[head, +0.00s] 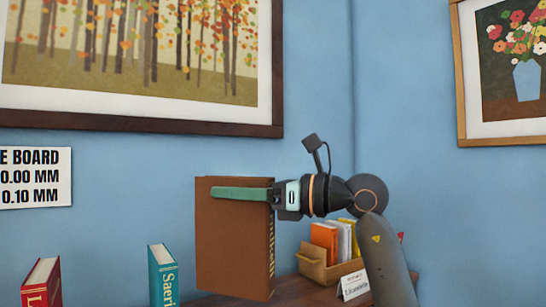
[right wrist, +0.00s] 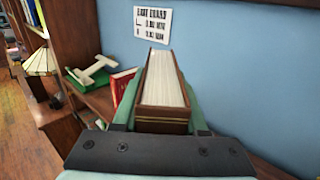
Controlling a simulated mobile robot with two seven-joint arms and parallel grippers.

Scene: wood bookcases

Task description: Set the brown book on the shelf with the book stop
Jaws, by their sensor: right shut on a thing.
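My right gripper (head: 240,193) is shut on the brown book (head: 232,245), with a green finger across its upper cover. The book is held upright, with gold lettering on its spine. The right wrist view also shows the brown book (right wrist: 163,85), its pale page edges between the two green fingers of the right gripper (right wrist: 160,117). A pale I-shaped piece (right wrist: 92,69) on a green base lies at the left in that view; I cannot tell whether it is the book stop. No shelf with a clear book stop shows in the head view. My left gripper is not in view.
A red book (head: 42,283) and a teal book (head: 162,275) stand at the lower left. A box (head: 318,268) of books with a name card (head: 355,286) sits right of the brown book. A lamp (right wrist: 41,65) stands at the left. The blue wall is behind.

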